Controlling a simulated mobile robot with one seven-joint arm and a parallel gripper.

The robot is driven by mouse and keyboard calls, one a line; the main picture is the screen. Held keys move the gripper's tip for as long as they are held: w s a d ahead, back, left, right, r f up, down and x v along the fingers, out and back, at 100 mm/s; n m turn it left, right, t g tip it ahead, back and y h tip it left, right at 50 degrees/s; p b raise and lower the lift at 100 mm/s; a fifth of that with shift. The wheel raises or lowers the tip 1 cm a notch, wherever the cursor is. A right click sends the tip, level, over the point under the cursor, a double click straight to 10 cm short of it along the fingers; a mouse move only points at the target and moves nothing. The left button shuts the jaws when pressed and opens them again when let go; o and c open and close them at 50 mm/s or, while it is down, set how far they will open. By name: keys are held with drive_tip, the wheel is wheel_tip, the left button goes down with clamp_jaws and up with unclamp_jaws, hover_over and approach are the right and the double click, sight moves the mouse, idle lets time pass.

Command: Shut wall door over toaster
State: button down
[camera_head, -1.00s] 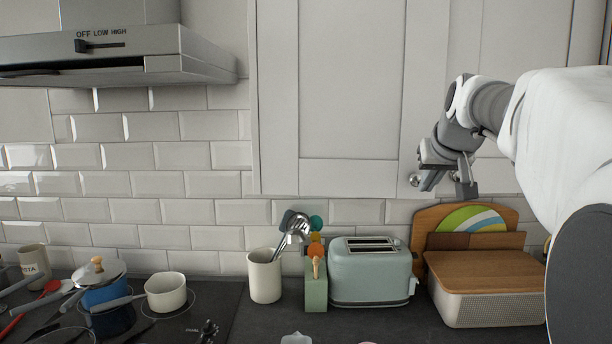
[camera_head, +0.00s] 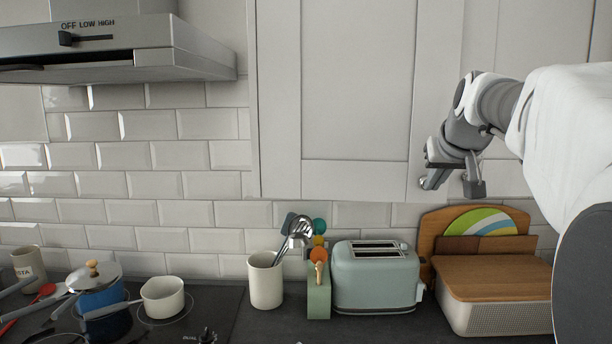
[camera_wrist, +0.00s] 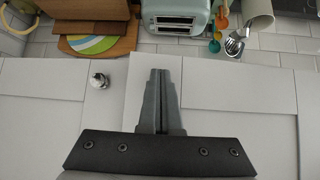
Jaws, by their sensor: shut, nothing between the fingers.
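The wall door (camera_head: 355,85) is the pale panelled cabinet door above the toaster (camera_head: 375,277). It looks flush or nearly flush with the cabinet front; I cannot tell if a small gap remains. My gripper (camera_head: 455,188) is beside that corner, fingers shut and empty, pointing down at the door front. In the wrist view, the shut fingers (camera_wrist: 158,85) lie over the pale door front (camera_wrist: 225,85), beside a knob (camera_wrist: 98,80). I cannot tell whether they touch the door. The toaster shows at the top there (camera_wrist: 175,17).
A utensil pot (camera_head: 266,280), a green block (camera_head: 319,292) and a wood-lidded bread bin (camera_head: 495,290) stand along the counter. A range hood (camera_head: 110,50) is at the upper left, over a hob with pans (camera_head: 163,297). The air before the door's left part is clear.

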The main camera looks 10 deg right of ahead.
drive_tip(key=w, duration=0.1)
drive_tip(key=w+d+p, duration=0.2)
drive_tip(key=w, duration=0.1)
drive_tip(key=shift+r, duration=0.1)
drive_tip(key=shift+a+r, duration=0.1)
idle(0.3)
drive_tip(key=shift+s, duration=0.15)
